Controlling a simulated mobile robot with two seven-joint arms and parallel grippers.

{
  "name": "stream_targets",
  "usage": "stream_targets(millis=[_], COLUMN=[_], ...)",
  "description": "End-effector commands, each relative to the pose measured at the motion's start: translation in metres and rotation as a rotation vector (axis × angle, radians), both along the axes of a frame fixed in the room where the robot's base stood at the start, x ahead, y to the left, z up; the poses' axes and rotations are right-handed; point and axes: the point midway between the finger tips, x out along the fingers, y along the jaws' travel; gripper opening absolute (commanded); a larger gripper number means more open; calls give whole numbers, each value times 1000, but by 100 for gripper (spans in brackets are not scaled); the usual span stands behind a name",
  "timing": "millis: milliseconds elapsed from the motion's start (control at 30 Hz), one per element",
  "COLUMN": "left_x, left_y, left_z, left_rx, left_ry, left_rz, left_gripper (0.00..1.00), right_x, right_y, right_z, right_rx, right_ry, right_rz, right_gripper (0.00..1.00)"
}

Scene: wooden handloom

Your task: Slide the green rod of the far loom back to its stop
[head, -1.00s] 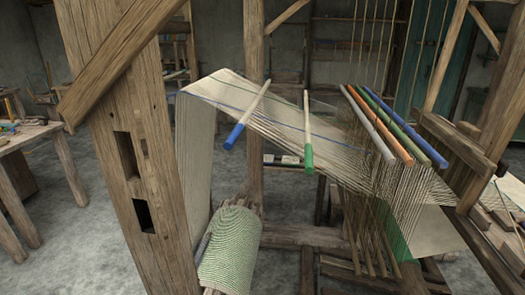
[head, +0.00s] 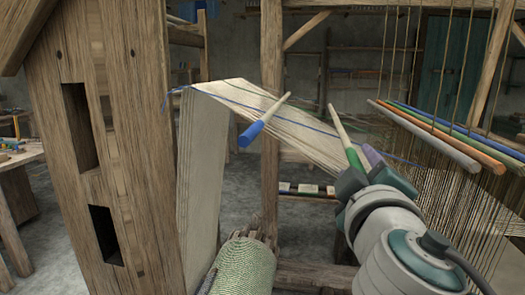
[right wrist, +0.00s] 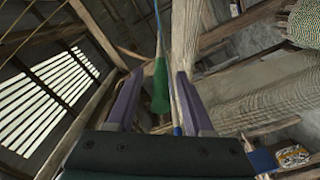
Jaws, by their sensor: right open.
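The green rod (head: 340,127) has a pale wooden shaft and a green handle, and lies across the pale warp threads (head: 270,110) of the loom. My right gripper (head: 364,162) is at its green handle, hiding part of it. In the right wrist view the green handle (right wrist: 160,85) shows between the two purple fingers of my right gripper (right wrist: 156,90), which are open. I cannot tell whether either finger touches it. A blue-handled rod (head: 264,121) lies on the warp to the left. The stop cannot be made out. My left gripper is not in view.
A thick wooden post (head: 110,150) stands at the left. Several coloured bars (head: 450,135) with hanging cords are at the right, near my right arm. A wooden upright (head: 270,190) stands behind the warp.

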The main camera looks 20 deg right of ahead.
Motion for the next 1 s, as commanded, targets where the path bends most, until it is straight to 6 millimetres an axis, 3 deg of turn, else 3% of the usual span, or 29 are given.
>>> stream_targets(millis=[200, 500, 900, 1000], left_x=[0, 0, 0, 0], left_y=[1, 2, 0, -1], left_z=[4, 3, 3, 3], left_rx=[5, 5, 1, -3], left_ry=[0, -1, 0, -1], left_rz=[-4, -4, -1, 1], left_gripper=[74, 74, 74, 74], right_x=[18, 20, 20, 20], right_y=[-11, -13, -13, -13], right_z=[0, -1, -1, -1], right_rx=[-1, 0, 0, 0], right_ry=[1, 0, 0, 0], right_rz=[-1, -1, -1, -1], right_gripper=[52, 52, 7, 0])
